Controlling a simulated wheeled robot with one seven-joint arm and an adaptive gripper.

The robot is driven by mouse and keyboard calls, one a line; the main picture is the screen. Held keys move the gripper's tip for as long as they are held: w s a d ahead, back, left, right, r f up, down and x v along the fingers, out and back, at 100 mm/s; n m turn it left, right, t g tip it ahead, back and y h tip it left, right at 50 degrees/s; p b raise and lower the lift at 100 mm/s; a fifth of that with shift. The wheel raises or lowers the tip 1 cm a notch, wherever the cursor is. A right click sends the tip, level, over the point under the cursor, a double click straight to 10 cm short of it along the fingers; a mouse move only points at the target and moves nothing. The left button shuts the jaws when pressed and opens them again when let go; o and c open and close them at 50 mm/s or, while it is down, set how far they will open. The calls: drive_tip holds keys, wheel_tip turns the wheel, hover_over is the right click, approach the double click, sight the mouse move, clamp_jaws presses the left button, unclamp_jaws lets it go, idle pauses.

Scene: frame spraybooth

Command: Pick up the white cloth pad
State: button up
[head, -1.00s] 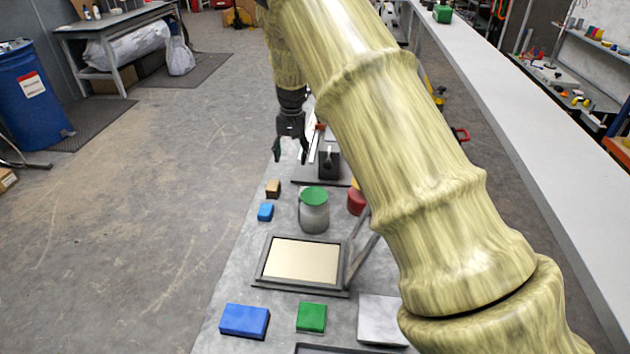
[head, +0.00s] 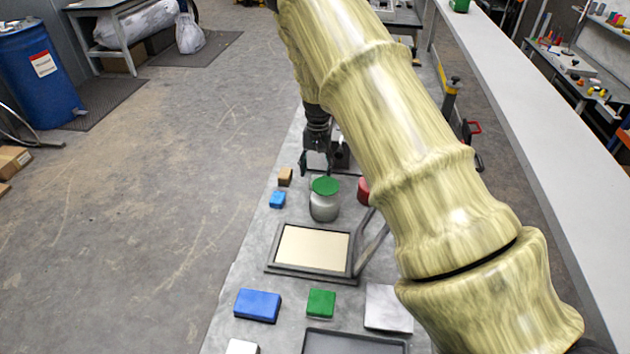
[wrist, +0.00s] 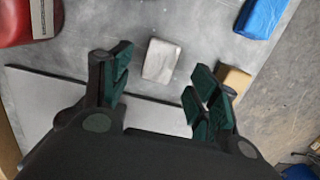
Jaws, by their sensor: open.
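The white cloth pad (wrist: 162,62) is a small pale block lying on the grey table in the wrist view. It sits ahead of my gripper (wrist: 158,92), roughly centred between its two green-padded fingers. The fingers are spread and empty, and the pad lies apart from them. In the head view my gripper (head: 317,165) hangs pointing down behind the green-lidded jar (head: 324,205). I cannot make out the pad there; the jar and gripper likely hide it.
A tan block (wrist: 236,80) lies close beside the right finger, with a blue block (wrist: 262,15) beyond. A red can (wrist: 28,22) is upper left. The table's edge and floor lie right. A framed panel (head: 312,248) stands nearer my body.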

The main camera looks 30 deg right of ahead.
drive_tip(key=shift+s+a+f+p, duration=0.15)
drive_tip(key=shift+f+p, duration=0.65)
drive_tip(key=shift+f, duration=1.15)
drive_tip(key=c, duration=0.8)
